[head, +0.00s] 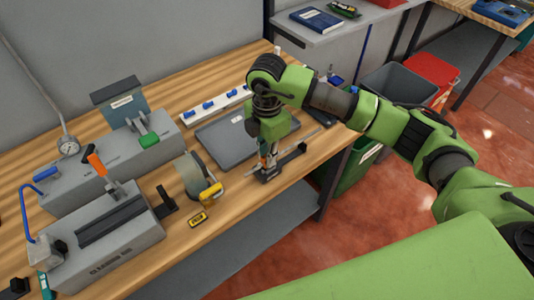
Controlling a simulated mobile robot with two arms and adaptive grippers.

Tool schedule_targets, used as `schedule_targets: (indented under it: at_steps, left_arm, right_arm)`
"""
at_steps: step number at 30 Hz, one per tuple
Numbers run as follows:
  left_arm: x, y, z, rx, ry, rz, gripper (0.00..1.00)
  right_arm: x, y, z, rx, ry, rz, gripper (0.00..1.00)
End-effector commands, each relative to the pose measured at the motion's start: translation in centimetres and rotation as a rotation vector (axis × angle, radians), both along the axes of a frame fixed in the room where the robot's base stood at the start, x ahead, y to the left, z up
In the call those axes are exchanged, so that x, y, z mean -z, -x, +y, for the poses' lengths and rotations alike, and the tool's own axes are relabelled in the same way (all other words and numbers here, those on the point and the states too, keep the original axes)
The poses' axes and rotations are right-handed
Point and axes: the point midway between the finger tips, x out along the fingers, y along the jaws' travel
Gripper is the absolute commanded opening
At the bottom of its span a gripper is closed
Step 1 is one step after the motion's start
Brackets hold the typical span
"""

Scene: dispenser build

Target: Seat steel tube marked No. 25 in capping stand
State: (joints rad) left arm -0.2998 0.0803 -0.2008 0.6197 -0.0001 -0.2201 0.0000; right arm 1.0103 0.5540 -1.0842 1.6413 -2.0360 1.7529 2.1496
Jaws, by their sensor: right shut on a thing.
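My right gripper (267,160) points down over the front part of the wooden bench and is shut. What is between its fingers is small and largely hidden by the fingers; I cannot read any number on it. A low black stand (289,158) lies right under and beside the fingertips, near the bench's front edge. A thin silvery rod (310,136) lies slantwise beside the stand, partly hidden behind the gripper. I cannot tell whether the held thing touches the stand. My left gripper is not in view.
A grey tray (215,145) lies behind the gripper. A white rack with blue pieces (208,105) stands behind it. A yellow-handled device (210,192), a yellow tag (198,219) and grey bench machines (110,235) are to the left. Bins (400,85) stand at the right.

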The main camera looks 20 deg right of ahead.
Motion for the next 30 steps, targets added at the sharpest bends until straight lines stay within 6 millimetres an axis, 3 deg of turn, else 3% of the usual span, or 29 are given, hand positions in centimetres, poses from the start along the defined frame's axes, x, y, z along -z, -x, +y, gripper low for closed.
schedule_targets:
  at_steps: [30]
  left_arm:
    - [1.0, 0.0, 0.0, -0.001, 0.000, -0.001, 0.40]
  right_arm:
    - [1.2, 0.0, 0.0, 0.000, 0.000, 0.000, 0.00]
